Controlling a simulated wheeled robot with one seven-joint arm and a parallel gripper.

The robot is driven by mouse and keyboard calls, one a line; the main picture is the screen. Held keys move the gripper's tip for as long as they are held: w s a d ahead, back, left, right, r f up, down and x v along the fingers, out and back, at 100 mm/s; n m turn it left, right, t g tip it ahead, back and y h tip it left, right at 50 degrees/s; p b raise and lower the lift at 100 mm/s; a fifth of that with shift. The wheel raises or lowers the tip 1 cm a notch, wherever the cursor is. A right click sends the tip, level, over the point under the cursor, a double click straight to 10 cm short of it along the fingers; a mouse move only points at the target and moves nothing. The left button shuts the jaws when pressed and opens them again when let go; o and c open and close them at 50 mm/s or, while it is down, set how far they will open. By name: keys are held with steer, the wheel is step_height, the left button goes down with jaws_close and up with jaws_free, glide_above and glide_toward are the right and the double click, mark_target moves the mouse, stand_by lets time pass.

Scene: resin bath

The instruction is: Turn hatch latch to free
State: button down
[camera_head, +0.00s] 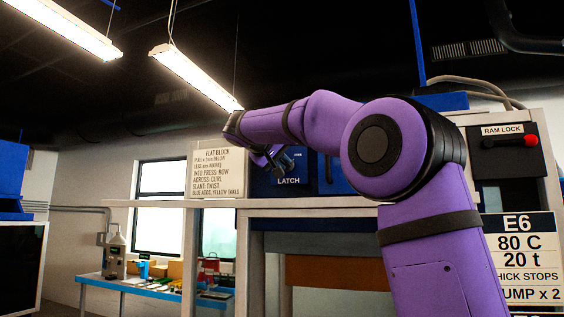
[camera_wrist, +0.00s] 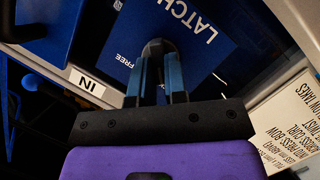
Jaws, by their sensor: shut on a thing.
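The blue latch panel (camera_head: 289,190) stands above the bench opening, marked LATCH. It also shows in the wrist view (camera_wrist: 205,65), turned on its side, with the words LATCH and FREE. The dark rounded latch handle (camera_wrist: 156,46) stands out from this panel. My gripper (camera_wrist: 160,62) is shut on the latch handle, with a blue finger on each side of it. In the head view my gripper (camera_head: 273,160) is in front of the panel and hides the handle. Most of the handle's length is hidden, so its exact angle cannot be told.
A lettered sign board (camera_head: 216,173) stands close to the left of the panel. A RAM LOCK box (camera_head: 506,150) with a red knob is at the right. A side table (camera_head: 140,286) with bottles stands at the far left.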

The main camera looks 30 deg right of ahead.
steer(key=shift+d, duration=0.1)
steer(key=shift+s+d+f+m+t+y, duration=0.15)
steer(key=shift+m+t+y, duration=0.8)
steer(key=shift+m, duration=1.1)
steer(key=shift+s+d+r+m+t+y, duration=0.15)
steer(key=shift+m+t+y, duration=0.85)
steer(key=shift+m, duration=1)
steer(key=shift+s+d+f+m+t+y, duration=0.2)
steer(key=shift+m+t+y, duration=0.45)
steer(key=shift+m+t, duration=1)
steer(key=shift+m+g, duration=0.4)
steer(key=shift+m, duration=0.2)
steer(key=c, duration=1.1)
jaws_free()
steer(key=shift+c, duration=0.2)
steer(key=shift+r, duration=0.1)
